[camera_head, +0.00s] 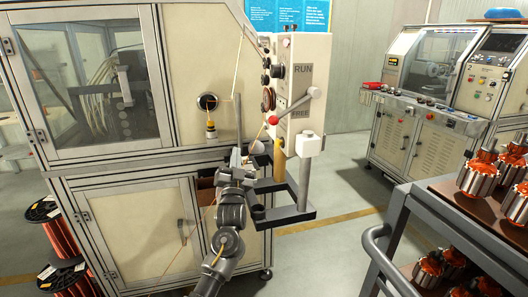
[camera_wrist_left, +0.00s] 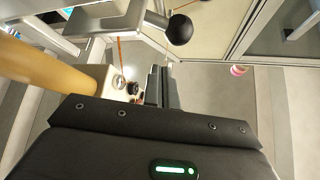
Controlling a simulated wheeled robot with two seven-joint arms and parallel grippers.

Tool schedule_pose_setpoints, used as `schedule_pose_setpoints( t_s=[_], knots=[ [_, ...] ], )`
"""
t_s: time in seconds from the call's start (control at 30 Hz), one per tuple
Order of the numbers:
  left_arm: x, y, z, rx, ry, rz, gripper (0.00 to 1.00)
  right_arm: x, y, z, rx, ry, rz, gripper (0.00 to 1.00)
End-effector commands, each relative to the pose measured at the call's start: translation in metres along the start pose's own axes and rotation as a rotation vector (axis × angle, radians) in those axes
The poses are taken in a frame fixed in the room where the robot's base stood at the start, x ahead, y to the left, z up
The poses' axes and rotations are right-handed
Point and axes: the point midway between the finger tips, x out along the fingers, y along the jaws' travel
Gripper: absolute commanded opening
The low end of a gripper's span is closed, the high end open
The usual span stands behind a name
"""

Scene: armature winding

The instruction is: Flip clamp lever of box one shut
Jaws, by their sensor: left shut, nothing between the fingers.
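The tall cream machine has a side control box (camera_head: 298,75) marked RUN and FREE. A lever with a red ball knob (camera_head: 314,92) slants up to the right across its face, between the two labels. My left gripper (camera_head: 237,158) is low in front of the machine, left of and below this lever and apart from it. In the left wrist view its fingers (camera_wrist_left: 162,86) are together and empty. A black ball knob (camera_wrist_left: 179,28) on a short arm shows beyond them there. I cannot tell which part is the clamp lever of box one. My right gripper is out of view.
An orange wire runs down past the gripper. A cart (camera_head: 400,205) with copper-wound armatures is at right. Open floor lies between cart and machine.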

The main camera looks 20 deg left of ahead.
Motion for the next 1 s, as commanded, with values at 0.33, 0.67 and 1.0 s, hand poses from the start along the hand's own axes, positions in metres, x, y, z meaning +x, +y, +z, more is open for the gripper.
schedule_pose_setpoints(
  t_s=[0.33,0.67,1.0],
  knots=[
    [0.014,-0.019,-0.042,-0.003,0.005,-0.004,0.00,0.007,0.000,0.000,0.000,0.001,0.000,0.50],
    [-0.006,-0.049,-0.113,-0.005,0.004,-0.002,0.00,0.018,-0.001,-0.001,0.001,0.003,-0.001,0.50],
    [-0.036,-0.068,-0.161,-0.003,0.001,0.000,0.00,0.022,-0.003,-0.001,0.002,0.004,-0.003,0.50]
  ],
)
